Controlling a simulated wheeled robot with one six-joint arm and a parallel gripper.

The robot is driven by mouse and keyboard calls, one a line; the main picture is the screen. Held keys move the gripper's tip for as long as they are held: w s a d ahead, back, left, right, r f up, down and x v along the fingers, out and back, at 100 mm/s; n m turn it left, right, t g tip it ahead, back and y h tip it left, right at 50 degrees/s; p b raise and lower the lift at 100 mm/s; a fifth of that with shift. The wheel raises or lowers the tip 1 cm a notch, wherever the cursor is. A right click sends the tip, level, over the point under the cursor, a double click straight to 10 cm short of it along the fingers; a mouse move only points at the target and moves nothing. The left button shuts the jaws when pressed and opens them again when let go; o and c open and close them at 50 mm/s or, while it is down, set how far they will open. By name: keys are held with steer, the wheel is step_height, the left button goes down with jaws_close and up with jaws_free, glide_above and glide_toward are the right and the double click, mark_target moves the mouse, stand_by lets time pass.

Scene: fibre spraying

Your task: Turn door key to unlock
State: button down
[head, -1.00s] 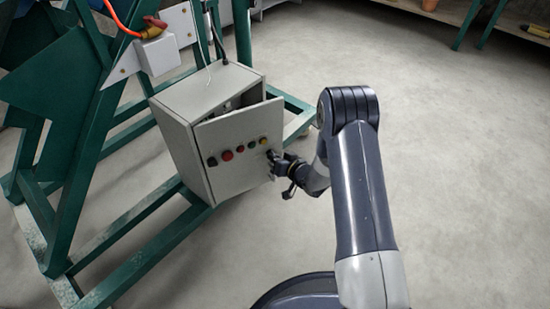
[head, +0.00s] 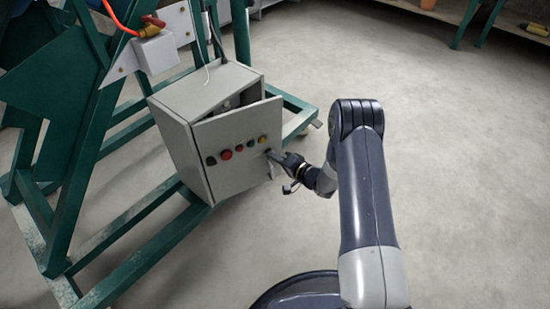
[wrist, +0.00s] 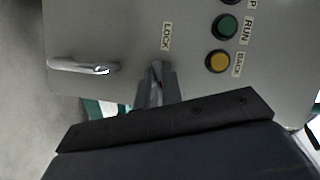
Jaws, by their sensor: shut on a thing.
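The grey control box (head: 172,122) has its door (head: 228,172) standing ajar, with a dark gap along the top. My gripper (head: 269,154) is at the right side of the door, beside the buttons. In the wrist view my gripper (wrist: 157,72) is shut at the door face, just beside the word LOCK (wrist: 166,37). The door key is hidden between the fingers, so its shape and angle cannot be told. A silver door handle (wrist: 85,67) lies left of the fingers in the wrist view.
A row of buttons (head: 225,154) runs along the door, close to my gripper; green (wrist: 227,25) and yellow (wrist: 218,61) ones show in the wrist view. A green steel frame (head: 140,240) surrounds the box. The floor (head: 450,160) at right is clear.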

stand_by(0.4)
steer(key=c, duration=1.6)
jaws_free()
steer(key=shift+o, duration=0.2)
steer(key=p+v, duration=0.3)
steer(key=v, duration=0.7)
steer(key=shift+s+d, duration=0.2)
steer(key=shift+d, duration=0.15)
